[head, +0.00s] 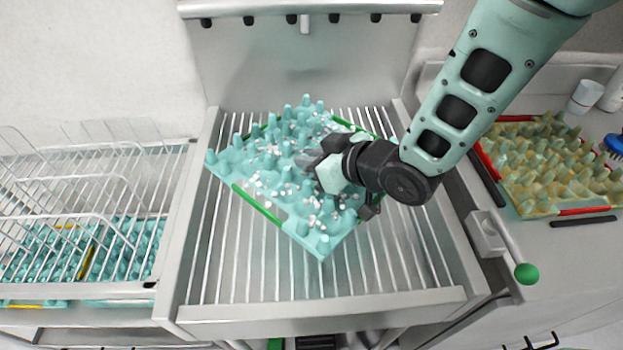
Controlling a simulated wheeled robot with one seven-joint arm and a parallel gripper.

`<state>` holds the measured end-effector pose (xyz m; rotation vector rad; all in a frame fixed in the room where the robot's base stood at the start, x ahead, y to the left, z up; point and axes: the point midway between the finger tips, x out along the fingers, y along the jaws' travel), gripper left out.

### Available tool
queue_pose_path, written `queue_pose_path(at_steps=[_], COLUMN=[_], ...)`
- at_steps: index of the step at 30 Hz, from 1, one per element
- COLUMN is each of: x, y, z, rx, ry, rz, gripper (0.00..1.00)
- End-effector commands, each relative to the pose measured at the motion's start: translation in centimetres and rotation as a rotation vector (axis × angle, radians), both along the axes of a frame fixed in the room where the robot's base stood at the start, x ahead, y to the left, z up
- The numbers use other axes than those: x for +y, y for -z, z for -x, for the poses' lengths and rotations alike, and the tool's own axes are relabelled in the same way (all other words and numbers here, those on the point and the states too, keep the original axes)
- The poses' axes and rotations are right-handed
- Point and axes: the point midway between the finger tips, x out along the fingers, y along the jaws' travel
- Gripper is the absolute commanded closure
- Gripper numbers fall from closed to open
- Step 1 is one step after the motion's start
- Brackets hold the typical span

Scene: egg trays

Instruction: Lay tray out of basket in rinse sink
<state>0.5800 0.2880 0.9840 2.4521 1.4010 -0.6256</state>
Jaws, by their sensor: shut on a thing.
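A teal egg tray (262,187) with green edge strips and white foam specks is over the slatted rack of the rinse sink (400,295) in the middle. It lies turned at an angle to the slats. My gripper (312,163) reaches in from the right and is shut on this tray near its middle; the fingertips are partly hidden among the tray's pegs. I cannot tell whether the tray rests on the slats or is just above them. A wire basket (60,180) stands at the left, with teal trays (120,250) with yellow strips showing beneath its wires.
A dirty yellowish tray (545,165) with red strips lies on the right counter. A green-knobbed lever (526,273) juts out at the sink's right side. A white cup (586,96) and a blue brush (614,143) are at the far right. The front slats are clear.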

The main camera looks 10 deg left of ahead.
Motion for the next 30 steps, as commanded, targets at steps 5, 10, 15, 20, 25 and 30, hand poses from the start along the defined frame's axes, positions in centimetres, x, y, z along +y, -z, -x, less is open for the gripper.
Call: queue_pose_path(at_steps=[5,10,15,20,25,30], x=[0.0,0.0,0.0,0.0,0.0,0.0], y=[1.5,3.6,5.3,5.6,5.6,5.6], z=[0.0,0.0,0.0,0.0,0.0,0.0], rx=[-0.001,0.001,-0.002,-0.002,-0.001,-0.001], ry=[0.0,-0.001,-0.001,0.0,0.0,0.0], rz=[0.0,0.002,0.0,-0.001,0.001,0.0], gripper=[1.0,1.0,1.0,1.0,0.67,0.65])
